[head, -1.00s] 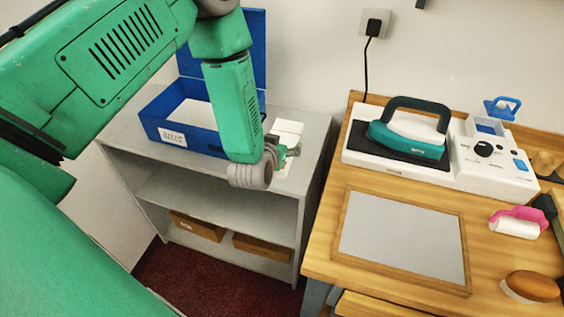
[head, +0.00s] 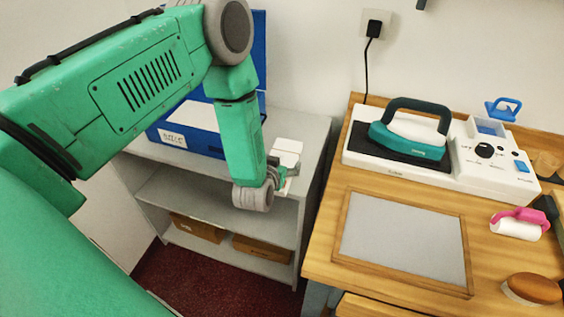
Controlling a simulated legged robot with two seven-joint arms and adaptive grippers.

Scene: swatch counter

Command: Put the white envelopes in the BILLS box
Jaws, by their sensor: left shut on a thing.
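The blue box (head: 208,142) stands at the left on top of the grey shelf unit, its blue lid raised behind it. It has a white label with blurred lettering on its front, and white shows inside. My left arm covers part of the box and lid. My left gripper (head: 279,172) is right of the box, over the right part of the shelf top near its front edge. It is shut on a white envelope (head: 287,147), which shows behind and below the fingers. The fingers hide its middle, and I cannot tell if it touches the shelf. My right gripper is out of view.
The grey shelf unit (head: 312,128) has brown boxes (head: 262,250) on its bottom level. The wooden table (head: 318,262) at the right holds a teal iron (head: 410,137) on a white station, a framed grey panel (head: 403,238), a pink roller (head: 519,224) and a brush (head: 532,288).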

